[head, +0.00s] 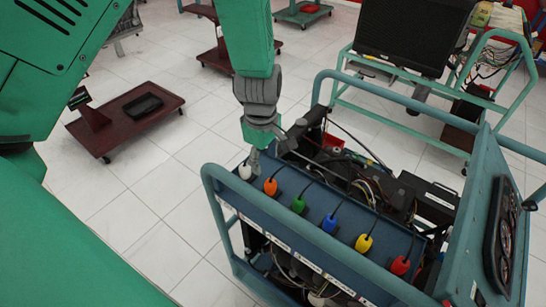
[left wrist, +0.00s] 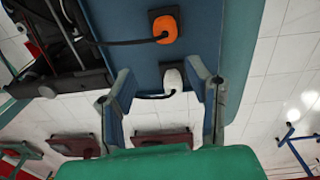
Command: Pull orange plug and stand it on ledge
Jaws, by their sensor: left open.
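The orange plug (head: 270,187) sits in the blue sloped panel (head: 316,226) of the engine trainer, second from the left in a row of coloured plugs. In the left wrist view the orange plug (left wrist: 165,29) is upright in its dark socket, with a black cable running left. My left gripper (head: 262,150) hangs over the panel's left end, close to the white plug (head: 245,171). In the left wrist view the left gripper (left wrist: 163,95) is open, its fingers on either side of the white plug (left wrist: 172,79). The orange plug lies beyond the fingertips. My right gripper is out of view.
Green, blue, yellow and red plugs (head: 400,266) continue the row to the right. A teal tube frame (head: 330,76) surrounds the trainer, with engine parts and cables behind the panel. A monitor cart (head: 410,105) stands behind.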

